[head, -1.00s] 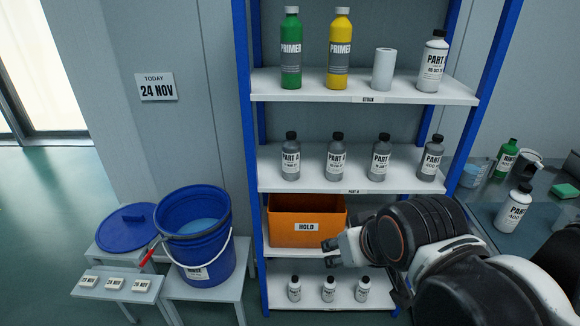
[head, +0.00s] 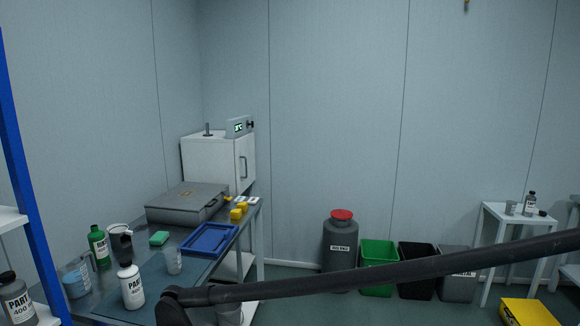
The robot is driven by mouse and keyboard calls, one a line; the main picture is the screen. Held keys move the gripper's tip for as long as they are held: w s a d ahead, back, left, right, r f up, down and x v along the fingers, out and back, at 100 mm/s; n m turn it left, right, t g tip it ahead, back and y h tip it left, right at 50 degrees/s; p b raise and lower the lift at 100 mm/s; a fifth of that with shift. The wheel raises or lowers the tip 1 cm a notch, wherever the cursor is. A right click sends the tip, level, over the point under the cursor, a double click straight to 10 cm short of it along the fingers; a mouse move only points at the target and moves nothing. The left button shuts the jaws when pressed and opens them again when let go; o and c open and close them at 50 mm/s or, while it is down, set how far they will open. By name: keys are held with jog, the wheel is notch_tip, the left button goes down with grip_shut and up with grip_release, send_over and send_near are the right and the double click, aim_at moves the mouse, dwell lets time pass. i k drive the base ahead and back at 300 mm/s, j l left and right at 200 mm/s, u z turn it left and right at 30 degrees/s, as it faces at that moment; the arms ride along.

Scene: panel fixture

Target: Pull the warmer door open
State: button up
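The warmer (head: 210,162) is a white box cabinet standing at the far end of the workbench, against the wall. Its door (head: 246,160) faces right and looks shut, with a dark vertical handle (head: 243,168) on it. A small control unit with a lit green display (head: 239,127) sits on top. My gripper is not in this view; only a dark link of my arm crosses the lower part of the picture, well in front of the bench.
On the bench are a grey case (head: 187,202), a blue tray (head: 210,240), yellow blocks (head: 238,212), a green bottle (head: 98,246) and a white bottle (head: 131,287). A grey drum (head: 341,245) and several bins (head: 379,265) line the wall. Floor shows right of the bench.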

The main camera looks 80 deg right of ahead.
aim_at(245, 146)
jog(key=l+z, duration=0.1)
jog(key=z, duration=2.25)
jog(key=i+l+z, duration=0.2)
jog(key=i, duration=1.35)
jog(key=i+j+z, duration=0.2)
jog(key=i, duration=1.35)
